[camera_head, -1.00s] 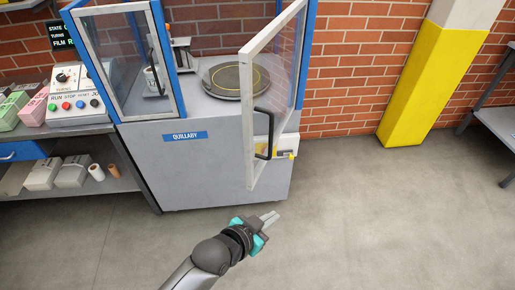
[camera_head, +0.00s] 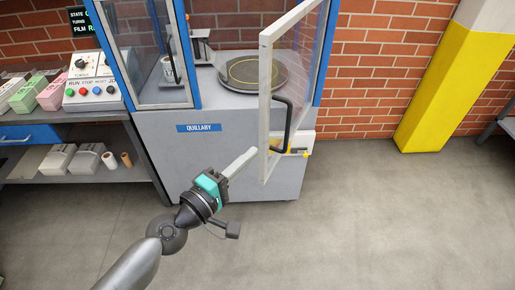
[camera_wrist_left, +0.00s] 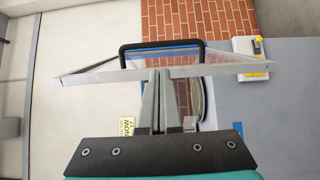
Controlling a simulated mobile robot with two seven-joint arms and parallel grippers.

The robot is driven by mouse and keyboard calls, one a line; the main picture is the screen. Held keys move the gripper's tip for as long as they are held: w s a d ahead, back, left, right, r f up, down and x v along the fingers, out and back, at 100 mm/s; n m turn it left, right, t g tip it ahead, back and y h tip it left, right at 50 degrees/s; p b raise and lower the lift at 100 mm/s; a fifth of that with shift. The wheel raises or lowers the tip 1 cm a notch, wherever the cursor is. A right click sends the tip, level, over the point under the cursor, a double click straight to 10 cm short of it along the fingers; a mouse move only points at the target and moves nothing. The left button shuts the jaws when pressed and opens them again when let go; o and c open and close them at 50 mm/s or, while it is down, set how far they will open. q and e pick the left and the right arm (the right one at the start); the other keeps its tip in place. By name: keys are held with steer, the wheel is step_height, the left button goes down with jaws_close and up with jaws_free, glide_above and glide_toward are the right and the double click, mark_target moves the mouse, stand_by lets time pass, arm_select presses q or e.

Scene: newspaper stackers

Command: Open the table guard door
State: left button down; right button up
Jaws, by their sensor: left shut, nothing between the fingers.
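The right guard door (camera_head: 265,115), a clear panel in a pale frame, stands swung outward from the blue-framed guard on the machine. Its black bar handle (camera_head: 287,128) is on the right face in the head view. My left gripper (camera_head: 253,152) is shut and empty, with its fingertips at the door's free edge, on the side away from the handle. In the left wrist view, the fingertips (camera_wrist_left: 158,76) overlap the pale door frame (camera_wrist_left: 225,70), with the handle (camera_wrist_left: 160,44) beyond it. I cannot tell whether they touch. My right gripper is not in view.
The left guard panel (camera_head: 148,55) has its own black handle and stands in place. A round turntable (camera_head: 252,72) sits on the grey machine (camera_head: 185,155). A control box (camera_head: 92,82) and shelves are at left, a yellow pillar (camera_head: 435,95) at right. The front floor is clear.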

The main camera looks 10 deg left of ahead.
arm_select(q)
steer(key=shift+p+x, duration=0.75)
steer(key=shift+x, duration=3.8)
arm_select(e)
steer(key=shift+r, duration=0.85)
arm_select(q)
steer(key=shift+s+d, duration=0.1)
steer(key=shift+d, duration=0.15)
